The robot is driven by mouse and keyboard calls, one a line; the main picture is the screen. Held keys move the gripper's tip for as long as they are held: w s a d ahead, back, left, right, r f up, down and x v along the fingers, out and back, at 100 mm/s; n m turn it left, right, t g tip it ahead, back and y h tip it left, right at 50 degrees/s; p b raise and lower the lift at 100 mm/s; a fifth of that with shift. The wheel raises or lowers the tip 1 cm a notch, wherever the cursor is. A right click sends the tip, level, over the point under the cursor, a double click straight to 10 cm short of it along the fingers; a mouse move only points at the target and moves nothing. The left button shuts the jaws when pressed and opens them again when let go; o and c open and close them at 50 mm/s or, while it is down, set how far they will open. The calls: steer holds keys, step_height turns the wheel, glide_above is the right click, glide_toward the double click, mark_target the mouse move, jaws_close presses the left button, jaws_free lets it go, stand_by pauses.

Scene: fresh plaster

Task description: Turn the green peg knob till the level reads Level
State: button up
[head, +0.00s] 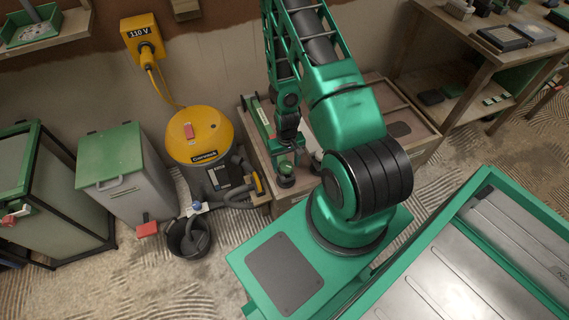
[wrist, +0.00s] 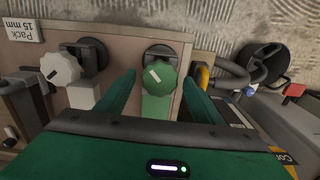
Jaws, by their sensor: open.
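The green peg knob (wrist: 160,78) has a white pointer mark and sits on a black mount at the edge of a wooden bench unit. In the head view the green knob (head: 286,169) shows just below my gripper (head: 287,152). In the wrist view my gripper (wrist: 160,88) is open, with one green finger on each side of the knob. I cannot tell whether either finger touches it. A long green bar (head: 261,116) lies on the unit in the head view; it may be the level, but no reading is legible.
A white knob (wrist: 60,68) stands left of the green one, near a "Pack 15 mm" label (wrist: 19,31). A yellow and grey vacuum (head: 202,140), its hose and a black bucket (head: 188,238) are close beside the unit. A bench (head: 490,60) stands at the right.

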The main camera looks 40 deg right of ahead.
step_height(320, 180, up, 11)
steer(key=shift+f, duration=0.15)
stand_by(0.4)
stand_by(0.5)
steer(key=s+d+r+m+h, duration=0.1)
steer(key=s+d+r, duration=0.1)
steer(key=r, duration=0.9)
steer(key=s+d+r, duration=0.1)
steer(key=s+r, duration=0.1)
steer(key=r, duration=0.9)
steer(key=s+a+r+m+y, duration=0.1)
steer(key=s+a+r, duration=0.2)
steer(key=s+r, duration=1.2)
steer(key=shift+m, duration=0.4)
